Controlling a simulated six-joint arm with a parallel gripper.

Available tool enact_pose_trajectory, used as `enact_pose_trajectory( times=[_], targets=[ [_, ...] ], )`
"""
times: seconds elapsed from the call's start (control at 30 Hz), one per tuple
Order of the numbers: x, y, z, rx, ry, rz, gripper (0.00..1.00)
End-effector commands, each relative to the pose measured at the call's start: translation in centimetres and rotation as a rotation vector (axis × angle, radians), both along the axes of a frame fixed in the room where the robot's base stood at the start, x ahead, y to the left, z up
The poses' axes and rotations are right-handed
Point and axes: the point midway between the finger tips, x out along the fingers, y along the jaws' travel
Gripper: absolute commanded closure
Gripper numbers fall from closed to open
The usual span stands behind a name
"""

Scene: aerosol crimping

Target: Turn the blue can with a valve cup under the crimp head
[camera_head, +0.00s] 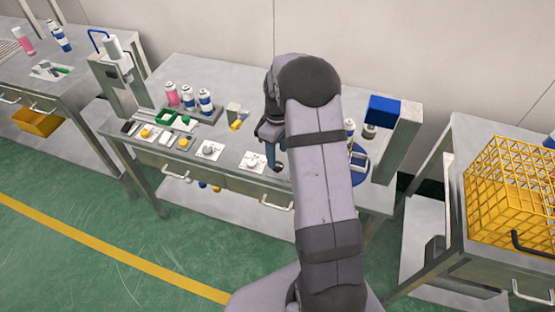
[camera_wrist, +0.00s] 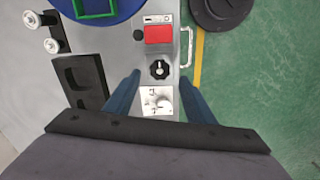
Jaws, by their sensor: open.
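My gripper (camera_head: 272,158) is open over the front middle of the workbench; its two blue fingers (camera_wrist: 160,76) are apart with nothing between them. The crimp head (camera_head: 384,108), a blue block on a grey post, stands at the bench's right end. A can (camera_head: 349,126) with a pale top shows beside my arm, left of the crimp head; its lower part is hidden. Two blue-banded cans, one in the middle (camera_head: 187,96) and one at the right (camera_head: 205,100), stand in a grey rack. I cannot tell which can bears a valve cup.
A blue disc (camera_head: 361,172) lies below the crimp head, partly hidden by my arm. A pink can (camera_head: 172,94) shares the rack. A yellow crate (camera_head: 510,190) stands right.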

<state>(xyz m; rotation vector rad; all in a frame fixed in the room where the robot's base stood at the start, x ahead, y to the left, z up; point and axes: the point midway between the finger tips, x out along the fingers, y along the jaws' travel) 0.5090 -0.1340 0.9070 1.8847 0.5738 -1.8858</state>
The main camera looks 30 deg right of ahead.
Motion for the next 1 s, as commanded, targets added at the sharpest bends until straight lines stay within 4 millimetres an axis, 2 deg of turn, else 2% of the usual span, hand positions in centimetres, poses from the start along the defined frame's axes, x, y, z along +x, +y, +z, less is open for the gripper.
enact_pose_trajectory(
  times=[0.2, 0.33, 0.73, 0.77, 0.9, 0.93, 1.0],
  targets=[
    [-0.1, 0.0, -2.7, 0.001, 0.002, -0.001, 0.5],
    [0.0, 0.0, -3.9, 0.0, 0.001, -0.001, 0.5],
    [0.0, 0.0, -4.7, 0.0, -0.001, -0.001, 0.5],
    [0.0, 0.0, -4.7, 0.0, -0.001, -0.001, 0.53],
    [0.0, 0.0, -4.7, 0.0, -0.001, -0.001, 0.86],
    [0.0, 0.0, -4.7, 0.0, -0.001, -0.001, 0.92],
    [0.0, 0.0, -4.7, -0.001, -0.001, -0.001, 0.92]
  ],
)
